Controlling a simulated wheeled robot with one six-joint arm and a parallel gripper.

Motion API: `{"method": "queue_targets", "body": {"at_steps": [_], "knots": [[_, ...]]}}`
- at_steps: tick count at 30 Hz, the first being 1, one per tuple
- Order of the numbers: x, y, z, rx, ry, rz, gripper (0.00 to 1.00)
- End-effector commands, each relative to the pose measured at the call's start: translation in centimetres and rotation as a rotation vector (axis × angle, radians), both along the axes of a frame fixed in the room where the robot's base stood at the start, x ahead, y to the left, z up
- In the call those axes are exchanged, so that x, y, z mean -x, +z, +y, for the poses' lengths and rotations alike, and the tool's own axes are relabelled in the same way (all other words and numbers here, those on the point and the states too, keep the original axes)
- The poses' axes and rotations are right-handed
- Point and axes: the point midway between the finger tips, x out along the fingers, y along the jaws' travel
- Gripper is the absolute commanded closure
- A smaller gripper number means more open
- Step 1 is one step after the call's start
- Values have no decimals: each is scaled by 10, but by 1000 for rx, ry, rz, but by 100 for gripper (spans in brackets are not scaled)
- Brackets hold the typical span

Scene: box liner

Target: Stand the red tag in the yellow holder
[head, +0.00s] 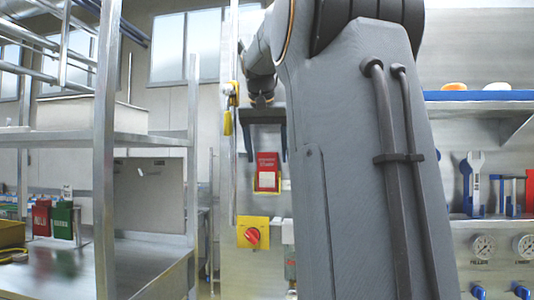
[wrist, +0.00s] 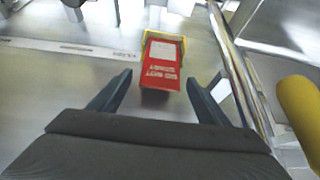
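A red tag (head: 267,160) with white print stands upright at the wall panel, its lower part in a small yellow holder (head: 267,191). In the wrist view the red tag (wrist: 161,73) lies between and beyond my fingertips, and the yellow holder (wrist: 183,45) shows around its far end. My gripper (head: 265,150) is above the tag, with its fingers pointing down on either side. It is open, and the wrist view shows a gap between each finger and the tag. How deep the tag sits in the holder is hidden.
A yellow box with a red rotary switch (head: 253,235) is just below. Tools (head: 472,180) and gauges line the right wall.

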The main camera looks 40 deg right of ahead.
Motion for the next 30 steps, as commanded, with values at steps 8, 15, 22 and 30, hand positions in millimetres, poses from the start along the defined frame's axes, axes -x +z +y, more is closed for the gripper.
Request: {"method": "queue_targets", "body": {"at_steps": [8,15,22,30], "knots": [[0,2,1,0,0,0,30],[10,28,12,2,0,-3,30],[21,57,25,0,0,-1,30],[25,68,29,0,0,0,30]]}}
